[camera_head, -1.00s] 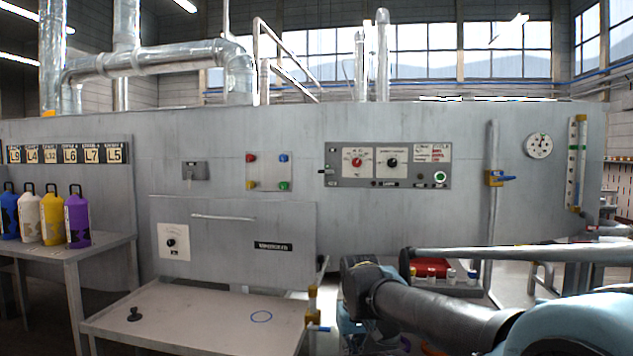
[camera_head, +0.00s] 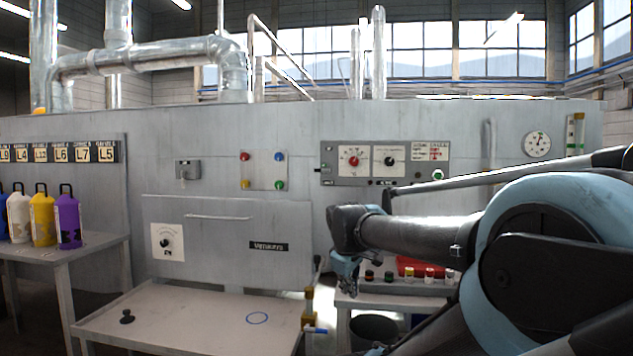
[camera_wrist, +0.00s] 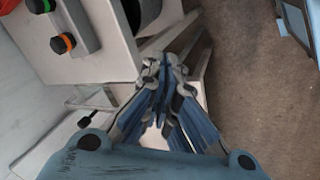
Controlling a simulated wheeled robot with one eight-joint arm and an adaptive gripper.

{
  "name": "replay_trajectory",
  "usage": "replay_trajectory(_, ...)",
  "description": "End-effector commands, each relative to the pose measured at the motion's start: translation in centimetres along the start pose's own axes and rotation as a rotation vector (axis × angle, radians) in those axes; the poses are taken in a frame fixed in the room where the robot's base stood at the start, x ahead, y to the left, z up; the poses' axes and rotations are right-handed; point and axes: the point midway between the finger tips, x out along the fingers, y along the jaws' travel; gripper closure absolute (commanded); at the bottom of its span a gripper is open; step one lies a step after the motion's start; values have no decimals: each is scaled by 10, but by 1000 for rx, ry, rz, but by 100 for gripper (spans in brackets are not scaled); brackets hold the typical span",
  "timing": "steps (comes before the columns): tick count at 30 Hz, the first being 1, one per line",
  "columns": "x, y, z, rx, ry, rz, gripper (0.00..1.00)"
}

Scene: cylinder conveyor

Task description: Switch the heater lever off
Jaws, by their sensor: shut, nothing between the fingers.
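My gripper (camera_head: 350,288) hangs low in the head view, in front of the grey machine wall and right of the light table. In the wrist view the fingers of my gripper (camera_wrist: 163,75) are together and empty. I cannot tell for sure which part is the heater lever. A thin upright lever (camera_head: 317,265) with a dark tip stands at the table's right edge, left of my gripper and apart from it. A small black handle (camera_head: 317,170) sits at the left edge of the dial panel (camera_head: 385,178), above my gripper.
The light table (camera_head: 190,325) holds a black knob-like piece. A low shelf (camera_head: 395,300) with small capped bottles and a red box (camera_head: 415,266) is right of my gripper. Coloured bottles (camera_head: 68,220) stand at left.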

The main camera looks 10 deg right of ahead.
Motion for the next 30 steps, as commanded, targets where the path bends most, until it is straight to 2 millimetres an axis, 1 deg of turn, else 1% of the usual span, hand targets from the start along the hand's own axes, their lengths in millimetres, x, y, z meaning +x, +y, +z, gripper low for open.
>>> replay_trajectory(1, -10, 22, -19, -116, 8, 37, 100)
replay_trajectory(2, -16, 34, -30, -189, 12, 61, 100)
replay_trajectory(3, -23, 51, -44, -287, 14, 94, 100)
replay_trajectory(5, -34, 75, -65, -435, 13, 143, 100)
replay_trajectory(6, -42, 90, -80, -534, 9, 176, 100)
replay_trajectory(8, -53, 113, -103, -682, 0, 226, 100)
replay_trajectory(9, -60, 128, -119, -781, -10, 259, 100)
replay_trajectory(11, -71, 149, -143, -931, -28, 309, 100)
replay_trajectory(12, -78, 163, -160, -1029, -42, 342, 100)
replay_trajectory(14, -89, 182, -185, -1178, -70, 393, 100)
replay_trajectory(15, -96, 195, -202, -1276, -91, 426, 100)
replay_trajectory(17, -106, 212, -227, -1419, -127, 474, 100)
replay_trajectory(18, -112, 222, -243, -1508, -152, 504, 100)
replay_trajectory(21, -125, 243, -279, -1703, -217, 569, 100)
replay_trajectory(24, -135, 257, -305, -1849, -274, 617, 100)
replay_trajectory(27, -141, 266, -322, -1942, -315, 647, 100)
replay_trajectory(30, -144, 269, -330, -1988, -337, 661, 100)
